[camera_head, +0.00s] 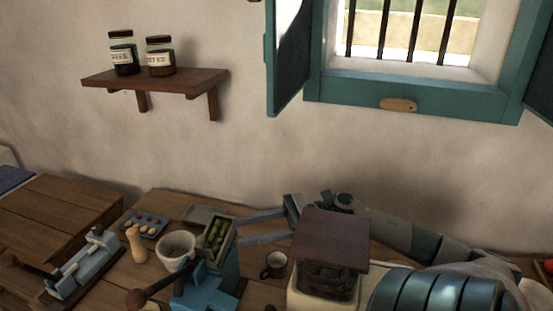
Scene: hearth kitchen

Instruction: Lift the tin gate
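A blue hand press (207,287) stands on the wooden worktop with a long lever ending in a dark round knob (136,298). Its tilted, pale-rimmed trough (228,243) holds several green round things. I cannot tell for sure which part is the tin gate. A flat grey metal plate (197,214) lies behind the trough. My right gripper (238,231) reaches in from the right, its two long fingers apart and pointing at the trough's right side. Nothing shows between them. I cannot tell whether the tips touch the trough. My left gripper is out of view.
A white bowl (176,249), a wooden pestle-like piece (136,244) and a dark-dotted tray (146,224) stand left of the press. Farther left is another blue lever device (86,266). A dark mug (274,265) and a brown-topped block (331,238) stand right.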

